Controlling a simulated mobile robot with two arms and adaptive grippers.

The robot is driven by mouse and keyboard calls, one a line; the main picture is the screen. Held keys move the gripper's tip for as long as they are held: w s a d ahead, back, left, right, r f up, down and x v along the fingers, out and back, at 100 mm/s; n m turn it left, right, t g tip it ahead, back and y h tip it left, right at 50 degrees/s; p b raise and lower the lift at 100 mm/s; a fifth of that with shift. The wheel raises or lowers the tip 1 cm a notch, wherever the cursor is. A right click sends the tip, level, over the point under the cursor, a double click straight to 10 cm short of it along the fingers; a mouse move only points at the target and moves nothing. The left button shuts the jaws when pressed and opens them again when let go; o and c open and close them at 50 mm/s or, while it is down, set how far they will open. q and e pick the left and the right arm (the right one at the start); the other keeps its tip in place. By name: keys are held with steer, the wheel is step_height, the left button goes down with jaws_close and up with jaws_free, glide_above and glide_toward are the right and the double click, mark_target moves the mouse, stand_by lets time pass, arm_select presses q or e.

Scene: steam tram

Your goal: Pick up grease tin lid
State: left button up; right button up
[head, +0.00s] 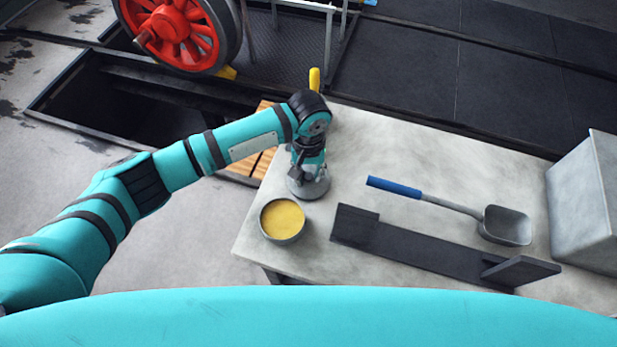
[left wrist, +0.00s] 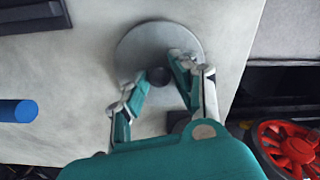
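The grease tin lid (head: 318,189) is a round grey disc lying flat on the pale bench. The left wrist view shows the lid (left wrist: 138,47) with a dark round knob (left wrist: 158,76) in its middle. My left gripper (head: 303,172) points down over the lid. In the left wrist view the fingers of my left gripper (left wrist: 157,85) are apart, one on each side of the knob, with gaps beside it. An uncovered tin of yellow grease (head: 283,220) stands beside the lid, nearer the bench's front edge. My right gripper is not in view.
A scoop with a blue handle (head: 394,187) and a dark angled metal bar (head: 430,253) lie to the right on the bench (head: 385,140). A grey box (head: 585,205) stands at the far right. A dark pit (head: 120,105) and a red wheel (head: 178,32) lie beyond.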

arm_select(q)
jaws_close()
